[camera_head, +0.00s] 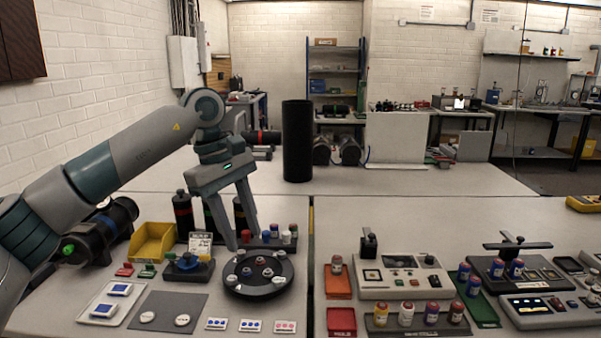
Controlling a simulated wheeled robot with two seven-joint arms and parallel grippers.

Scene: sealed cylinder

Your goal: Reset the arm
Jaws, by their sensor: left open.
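My left arm reaches in from the left, with its elbow raised and its wrist bent downward. My left gripper (238,240) is open and points down over the back of the left table. Its fingertips are just behind the round black turntable (252,287), and I cannot tell whether they touch anything. I see nothing between the fingers except background items. A tall black cylinder (297,140) stands upright at the far side, right of the gripper and apart from it. My right gripper is not in view.
A yellow bin (152,243), dark bottles (183,213) and a rack of small vials (268,238) surround the gripper closely. Instruments (388,277) and bottles crowd the right table. The grey surface (420,180) behind is mostly clear.

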